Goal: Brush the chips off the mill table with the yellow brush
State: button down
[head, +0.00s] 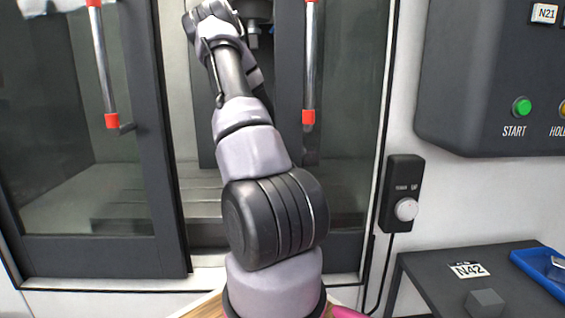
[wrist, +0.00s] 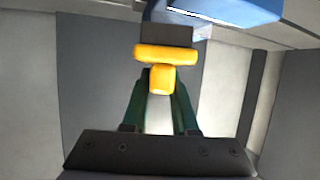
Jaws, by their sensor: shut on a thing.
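The yellow brush (wrist: 166,54) shows in the wrist view, with a grey block, perhaps its bristles, beyond its yellow bar. My gripper (wrist: 160,84) is shut on the brush's short yellow stem between its green fingers. In the head view my arm reaches up and away into the gap between the mill's doors, and it hides the gripper and brush. The slotted grey mill table (head: 199,193) lies low behind the arm, partly covered by it. I cannot make out any chips on it.
Dark-framed glass doors with a left handle (head: 103,65) and a right handle (head: 310,65) flank the opening. A spindle (head: 253,32) hangs inside at the top. A control panel (head: 490,80) and a side table with a blue tray (head: 541,270) stand right. A blue thing (wrist: 225,10) is beyond the brush.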

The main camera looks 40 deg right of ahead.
jog(key=shift+m+g+h, duration=0.4)
jog(key=shift+m+h, duration=0.5)
jog(key=shift+s+d+f, duration=0.7)
jog(key=shift+s+f, duration=0.05)
jog(key=shift+f, duration=0.5)
jog(key=shift+s+d+f, duration=0.7)
jog(key=shift+f, duration=0.6)
jog(key=shift+s+d+f, duration=0.7)
jog(key=shift+s+f, duration=0.05)
jog(key=shift+f, duration=0.5)
jog(key=shift+f, duration=0.95)
